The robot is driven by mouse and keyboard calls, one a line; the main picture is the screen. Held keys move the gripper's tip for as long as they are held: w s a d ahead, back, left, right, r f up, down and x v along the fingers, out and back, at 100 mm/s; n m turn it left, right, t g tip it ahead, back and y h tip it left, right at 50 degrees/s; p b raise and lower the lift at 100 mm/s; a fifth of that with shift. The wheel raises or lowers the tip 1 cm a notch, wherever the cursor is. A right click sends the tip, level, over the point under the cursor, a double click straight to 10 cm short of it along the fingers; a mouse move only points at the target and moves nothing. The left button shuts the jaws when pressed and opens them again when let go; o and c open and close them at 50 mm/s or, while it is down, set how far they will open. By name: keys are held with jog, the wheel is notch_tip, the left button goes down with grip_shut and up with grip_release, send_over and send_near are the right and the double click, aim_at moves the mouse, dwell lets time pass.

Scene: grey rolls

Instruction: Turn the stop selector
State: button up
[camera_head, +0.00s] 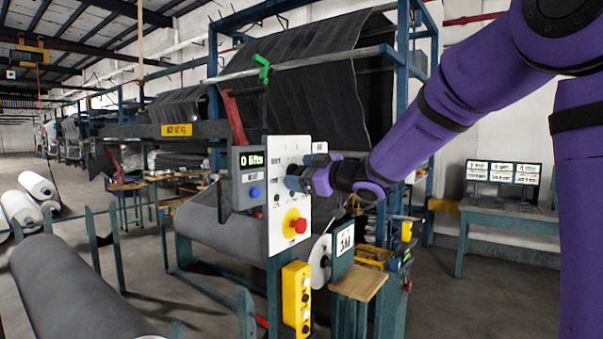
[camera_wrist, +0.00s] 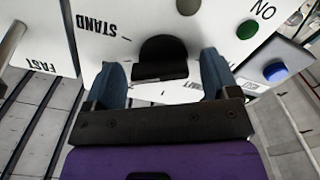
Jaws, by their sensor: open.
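The white control panel (camera_head: 289,215) stands upright in the middle of the head view. In the wrist view, a black selector knob (camera_wrist: 163,50) sits on the panel (camera_wrist: 205,20), near a label reading STAND and another reading FAST. My gripper (camera_wrist: 162,72) is open, with one blue-grey finger on each side of the knob's lower part. I cannot tell whether the fingers touch it.
A red mushroom button on a yellow base (camera_head: 295,222) is below my gripper. A grey box with a display and blue button (camera_head: 250,178) adjoins the panel's left. A green button (camera_wrist: 248,29) is near the knob. A yellow button box (camera_head: 296,298) and wooden-topped stand (camera_head: 360,283) are below.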

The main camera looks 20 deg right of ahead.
jog(key=shift+w+a, duration=0.1)
jog(key=c, duration=0.9)
jog(key=shift+n, duration=0.4)
jog(key=n, duration=0.3)
jog(key=shift+r+n, duration=0.1)
jog(key=shift+n, duration=1.9)
